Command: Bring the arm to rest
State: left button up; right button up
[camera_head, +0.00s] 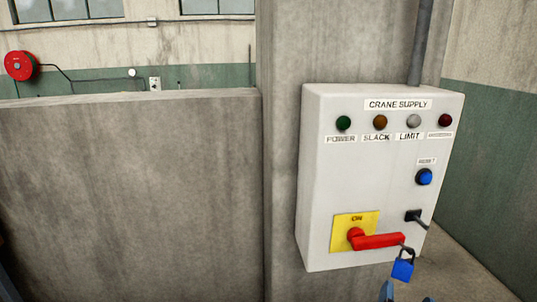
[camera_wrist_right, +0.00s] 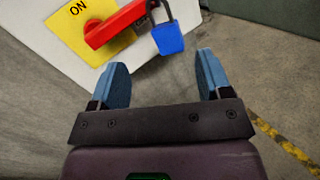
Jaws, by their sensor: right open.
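A white crane supply box (camera_head: 327,190) is fixed to a concrete pillar at the right in the head view. Its red handle (camera_head: 378,241) lies nearly level on a yellow plate (camera_head: 341,222) marked ON. A blue padlock (camera_head: 403,269) hangs at the handle's outer end. In the wrist view, the red handle (camera_wrist_right: 115,23) and the padlock (camera_wrist_right: 168,38) show at the top. My right gripper (camera_wrist_right: 161,75) is open and empty, with its blue fingers apart and short of the padlock. Only its fingertips show in the head view, at the bottom edge. My left gripper is out of view.
The box front has several lamps, a blue button (camera_head: 424,177) and a black switch (camera_head: 414,216). A low concrete wall (camera_head: 130,190) fills the left. A red reel (camera_head: 20,65) hangs on the back wall. A yellow floor line (camera_wrist_right: 285,143) shows at the right in the wrist view.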

jog(key=a+f+m+g+y, duration=0.1)
jog(key=a+f+m+y, duration=0.2)
jog(key=f+m+y, duration=0.95)
jog(key=s+d+f+m+g+h, duration=0.1)
jog(key=s+f+m+h, duration=0.1)
jog(key=s+f+m, duration=0.3)
jog(key=s+d+f+m+g+h, duration=0.2)
jog(key=s+f+m, duration=0.3)
jog(key=m, duration=0.5)
notch_tip(320, 180, down, 3)
jog(key=shift+s+d+r+g+h, duration=0.2)
jog(key=shift+s+d+g+h, duration=0.15)
jog(key=shift+h, duration=0.2)
jog(key=shift+a, duration=0.1)
